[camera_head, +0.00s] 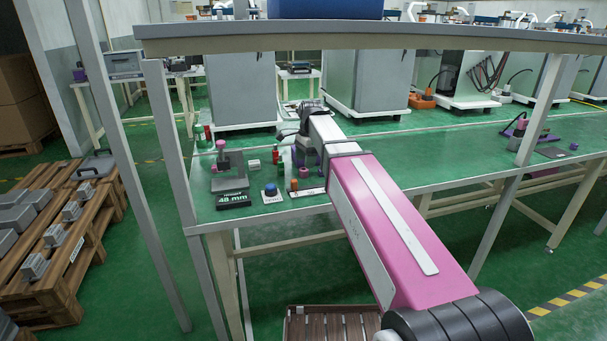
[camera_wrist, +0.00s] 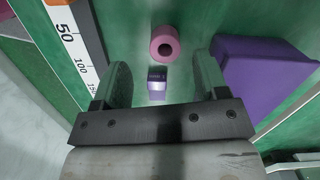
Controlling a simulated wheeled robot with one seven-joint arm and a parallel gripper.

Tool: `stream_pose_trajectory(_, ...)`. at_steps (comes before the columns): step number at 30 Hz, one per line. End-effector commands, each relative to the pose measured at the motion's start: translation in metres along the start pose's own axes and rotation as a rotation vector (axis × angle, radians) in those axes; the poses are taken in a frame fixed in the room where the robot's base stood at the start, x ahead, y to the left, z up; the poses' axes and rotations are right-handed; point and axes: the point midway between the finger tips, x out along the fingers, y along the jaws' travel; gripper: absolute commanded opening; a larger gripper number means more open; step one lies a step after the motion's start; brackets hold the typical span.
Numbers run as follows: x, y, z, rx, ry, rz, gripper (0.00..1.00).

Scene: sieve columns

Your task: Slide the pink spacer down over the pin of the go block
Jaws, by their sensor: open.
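A pink spacer (camera_wrist: 163,36), a short ring with a dark hole, stands on the green table in the wrist view, beyond my fingertips. It appears to be the small pink piece (camera_head: 303,172) beside my gripper in the head view. My gripper (camera_wrist: 160,68) is open and points down at the table. A small block (camera_wrist: 157,84), purple and pale grey, shows between the fingers, apart from both. I cannot tell which object is the go block, and no pin is clearly visible. In the head view my wrist partly hides this area.
A larger purple block (camera_wrist: 260,70) lies close to the right finger. A marked scale strip (camera_wrist: 82,55) lies at left. The table's right half is mostly clear.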

Motion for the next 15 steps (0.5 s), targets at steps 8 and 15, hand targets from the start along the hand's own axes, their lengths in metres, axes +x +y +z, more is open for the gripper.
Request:
stream_pose_trajectory(8,0.032,-0.005,-0.003,0.000,0.000,0.001,0.67)
stream_pose_trajectory(15,0.048,-0.005,-0.003,0.001,-0.001,0.000,0.67)
